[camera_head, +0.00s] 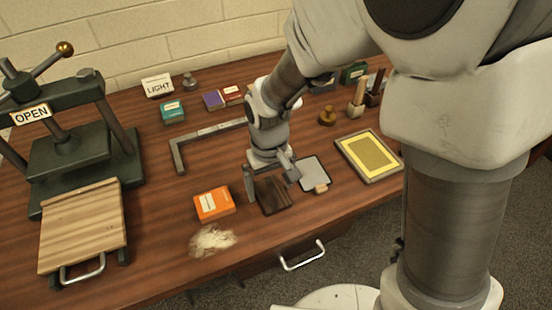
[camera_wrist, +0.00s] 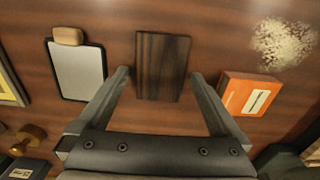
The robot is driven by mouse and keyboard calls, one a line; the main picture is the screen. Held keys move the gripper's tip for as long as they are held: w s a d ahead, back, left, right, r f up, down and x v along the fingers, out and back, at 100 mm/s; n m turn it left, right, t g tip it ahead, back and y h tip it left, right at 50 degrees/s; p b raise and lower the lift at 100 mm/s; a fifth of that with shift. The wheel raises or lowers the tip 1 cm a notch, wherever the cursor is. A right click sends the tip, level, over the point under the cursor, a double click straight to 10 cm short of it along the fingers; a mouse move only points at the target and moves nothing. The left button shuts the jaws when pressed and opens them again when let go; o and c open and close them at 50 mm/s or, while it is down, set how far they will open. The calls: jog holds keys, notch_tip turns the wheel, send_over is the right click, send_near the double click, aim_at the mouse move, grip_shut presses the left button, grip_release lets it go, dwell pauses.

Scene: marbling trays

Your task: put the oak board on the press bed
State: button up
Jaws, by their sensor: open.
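A dark brown grained wooden board (camera_head: 274,198) lies flat on the table; it is the only loose board I see, and I take it as the oak board. My gripper (camera_head: 271,181) is above it, pointing down, open and empty. In the wrist view the board (camera_wrist: 163,62) lies between and beyond the fingertips (camera_wrist: 159,76), with a gap on each side. Whether the fingers reach its height I cannot tell. The press bed (camera_head: 82,228), a pale wood-grained slab with a metal handle in front, extends from the green press at the left. Nothing lies on it.
An orange box (camera_head: 213,204) and a pale fibrous heap (camera_head: 212,240) lie left of the board. A clipboard (camera_head: 313,172) lies close on its right, then a yellow framed screen (camera_head: 370,156). A metal square (camera_head: 179,160) lies behind. The press (camera_head: 70,150) carries an OPEN sign.

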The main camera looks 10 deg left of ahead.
jog(key=shift+f, duration=0.4)
jog(key=shift+r, duration=0.1)
jog(key=c, duration=1.4)
